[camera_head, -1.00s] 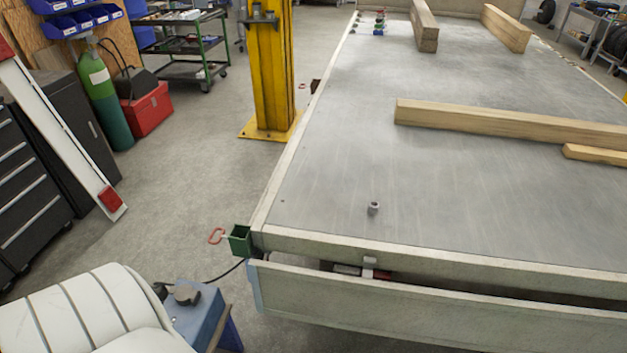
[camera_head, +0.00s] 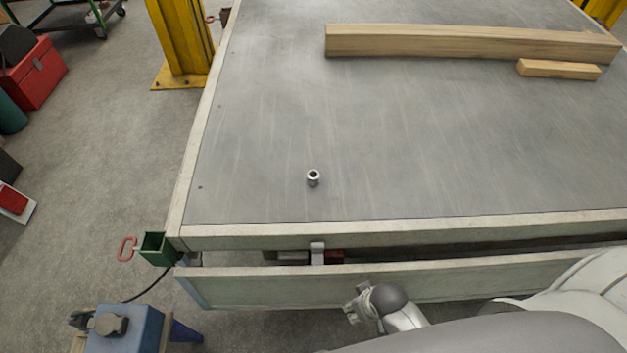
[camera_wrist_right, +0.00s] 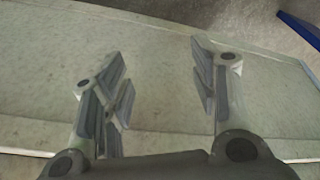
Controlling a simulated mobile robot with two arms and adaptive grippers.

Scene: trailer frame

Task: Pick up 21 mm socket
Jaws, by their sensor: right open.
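The socket (camera_head: 313,178) is a small silver cylinder with a dark round opening on top. It stands upright on the grey trailer bed (camera_head: 420,130), near the bed's front edge. My right gripper (camera_head: 356,301) is low in the head view, in front of the lowered trailer side board, apart from the socket and to its lower right. In the right wrist view the right gripper's fingers (camera_wrist_right: 160,88) are spread with nothing between them. The socket does not show in that view. My left gripper is not visible.
A long wooden beam (camera_head: 470,43) and a short wood block (camera_head: 558,70) lie farther back on the bed. The side board (camera_head: 480,277) hangs along the front edge. The bed around the socket is clear.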

